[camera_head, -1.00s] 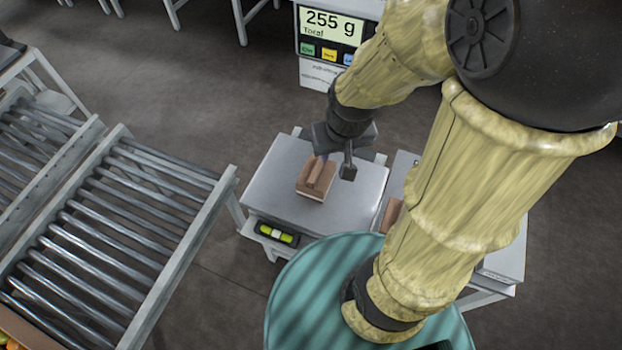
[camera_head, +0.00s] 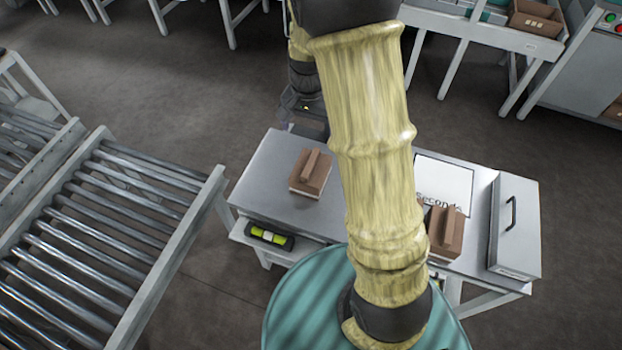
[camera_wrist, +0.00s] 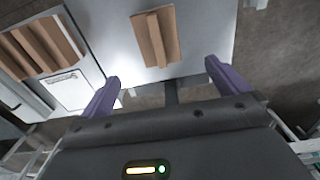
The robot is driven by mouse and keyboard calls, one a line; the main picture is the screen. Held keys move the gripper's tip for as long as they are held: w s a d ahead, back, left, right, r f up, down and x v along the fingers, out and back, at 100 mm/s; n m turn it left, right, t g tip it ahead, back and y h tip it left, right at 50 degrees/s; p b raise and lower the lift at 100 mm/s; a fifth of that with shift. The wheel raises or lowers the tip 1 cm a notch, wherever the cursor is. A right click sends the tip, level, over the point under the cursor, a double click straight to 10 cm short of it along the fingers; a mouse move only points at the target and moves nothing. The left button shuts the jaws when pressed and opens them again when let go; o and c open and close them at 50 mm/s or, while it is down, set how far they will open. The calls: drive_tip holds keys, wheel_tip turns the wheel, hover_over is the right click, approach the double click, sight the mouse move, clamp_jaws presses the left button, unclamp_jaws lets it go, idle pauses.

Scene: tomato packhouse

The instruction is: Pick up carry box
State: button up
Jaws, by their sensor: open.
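A brown carry box (camera_head: 310,173) with a raised ridge handle along its top stands on the left part of the grey table (camera_head: 268,165). The same box shows in the wrist view (camera_wrist: 156,38), beyond my fingertips. My gripper (camera_wrist: 162,80) is open with two purple fingers and nothing between them. In the head view my gripper is partly hidden behind my arm, above the far edge of the table and apart from the box. A second brown box (camera_head: 444,232) stands to the right, partly hidden by my arm; it shows at the left of the wrist view (camera_wrist: 40,48).
A white sheet with writing (camera_head: 443,180) and a grey lidded case with a black handle (camera_head: 515,225) are on the table's right part. A roller conveyor (camera_head: 120,235) stands left. A yellow-green level (camera_head: 269,235) lies on the shelf below the table's front edge.

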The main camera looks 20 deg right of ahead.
sight(311, 162)
drive_tip(key=shift+r, duration=0.1)
wheel_tip(311, 162, down, 12)
drive_tip(key=shift+f, duration=0.2)
drive_tip(key=shift+s, duration=0.15)
idle(0.4)
drive_tip(key=shift+d+f, duration=0.1)
drive_tip(key=shift+f, duration=0.3)
drive_tip(key=f, duration=0.3)
drive_tip(key=shift+d+f, duration=0.2)
drive_tip(key=shift+f, duration=0.45)
drive_tip(key=shift+w, duration=0.2)
